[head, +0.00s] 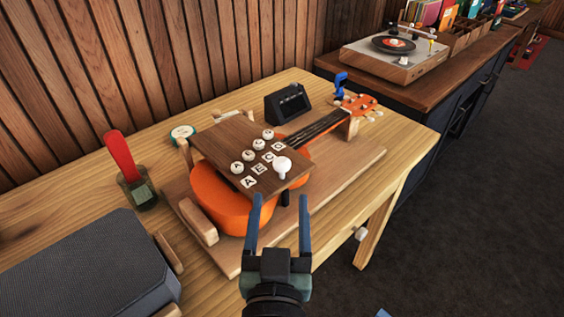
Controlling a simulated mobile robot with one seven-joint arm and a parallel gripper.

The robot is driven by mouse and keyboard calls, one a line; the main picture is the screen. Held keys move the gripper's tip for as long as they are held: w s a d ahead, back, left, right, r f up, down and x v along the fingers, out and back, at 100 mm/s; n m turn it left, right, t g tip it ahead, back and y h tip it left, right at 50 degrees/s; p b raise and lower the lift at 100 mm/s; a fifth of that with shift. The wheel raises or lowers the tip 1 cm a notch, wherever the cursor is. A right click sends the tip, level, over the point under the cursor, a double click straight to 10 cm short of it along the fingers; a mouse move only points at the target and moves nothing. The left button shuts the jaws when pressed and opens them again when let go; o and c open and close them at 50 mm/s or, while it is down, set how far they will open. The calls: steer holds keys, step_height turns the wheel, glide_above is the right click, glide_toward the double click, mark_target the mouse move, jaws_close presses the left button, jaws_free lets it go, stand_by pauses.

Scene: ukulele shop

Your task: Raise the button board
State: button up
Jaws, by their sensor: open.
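The button board (228,137) is a dark brown wooden panel lying over the body of an orange ukulele (216,197). It carries several round white buttons, letter tiles, and a white knob (282,168) near its front right edge. My gripper (278,200) is open, its two blue fingers pointing toward the board's front edge, just short of the knob in the picture. Nothing shows between the fingers. The exact gap in depth between fingers and knob cannot be told. The board hides much of the ukulele's body.
The ukulele rests on a wooden base (300,222) on the table. A dark device (287,103) stands behind the neck. A glass jar with a red item (137,188) and a grey speaker (85,262) are at left. A turntable cabinet (440,85) stands at back right.

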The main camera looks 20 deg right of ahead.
mark_target(282, 170)
steer(key=x, duration=1)
steer(key=shift+p, duration=0.4)
steer(key=shift+c, duration=0.2)
steer(key=shift+s, duration=0.1)
jaws_close()
stand_by(0.6)
